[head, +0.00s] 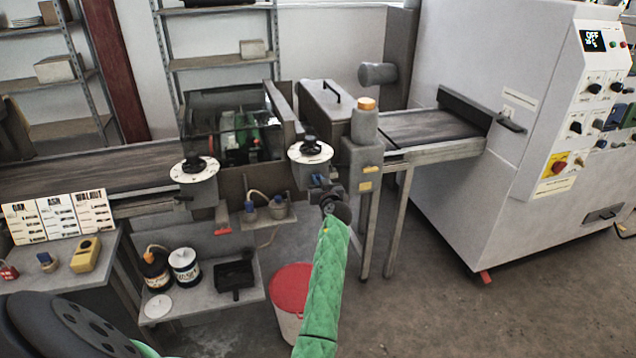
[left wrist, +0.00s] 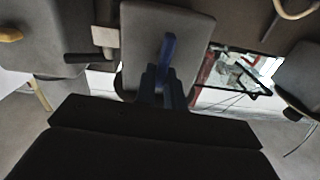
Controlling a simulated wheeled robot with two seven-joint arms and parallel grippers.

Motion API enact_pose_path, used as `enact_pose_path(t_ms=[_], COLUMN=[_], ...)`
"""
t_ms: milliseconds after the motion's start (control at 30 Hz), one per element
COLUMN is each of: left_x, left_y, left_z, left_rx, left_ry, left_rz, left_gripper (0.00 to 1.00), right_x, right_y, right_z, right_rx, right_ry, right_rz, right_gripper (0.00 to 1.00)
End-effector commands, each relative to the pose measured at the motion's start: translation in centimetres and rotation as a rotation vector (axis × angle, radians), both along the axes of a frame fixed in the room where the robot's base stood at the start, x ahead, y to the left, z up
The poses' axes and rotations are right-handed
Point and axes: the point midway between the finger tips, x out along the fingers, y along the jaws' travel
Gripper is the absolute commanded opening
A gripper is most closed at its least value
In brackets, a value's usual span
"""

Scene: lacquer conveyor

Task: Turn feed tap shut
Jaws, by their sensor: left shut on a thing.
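My left gripper (head: 326,190), on the green-sleeved arm, reaches the front of the machine below the right-hand white dial (head: 310,151). In the left wrist view its dark fingers (left wrist: 163,88) are shut on the blue tap handle (left wrist: 168,50). The handle stands in front of a grey block (left wrist: 190,25) and points roughly along the fingers, slightly tilted. In the head view only a bit of blue (head: 317,179) shows beside the gripper; the rest of the tap is hidden. My right gripper is in neither view.
A red-topped bucket (head: 291,290) stands on the floor beside my left arm. A low shelf holds tins (head: 184,265) and a black tray (head: 234,278). A grey post with an orange cap (head: 366,104) stands right of the gripper. Floor to the right is clear.

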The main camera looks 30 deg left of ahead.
Motion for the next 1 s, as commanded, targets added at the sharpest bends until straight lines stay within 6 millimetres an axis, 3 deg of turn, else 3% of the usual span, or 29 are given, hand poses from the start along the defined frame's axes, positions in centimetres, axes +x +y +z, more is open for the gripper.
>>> enact_pose_path(t_ms=[533, 800, 1000], left_x=[0.6, 0.9, 1.1], left_y=[-0.5, -0.7, -0.8], left_z=[-0.4, -0.6, -0.8], left_rx=[0.297, 0.465, 0.589], left_ry=[0.347, 0.544, 0.689], left_rz=[-0.001, 0.000, 0.000], left_gripper=[0.00, 0.00, 0.00], right_x=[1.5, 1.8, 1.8], right_y=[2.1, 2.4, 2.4], right_z=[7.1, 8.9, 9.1], right_rx=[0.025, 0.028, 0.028], right_ry=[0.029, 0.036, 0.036], right_rz=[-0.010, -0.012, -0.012], right_gripper=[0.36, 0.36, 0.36])
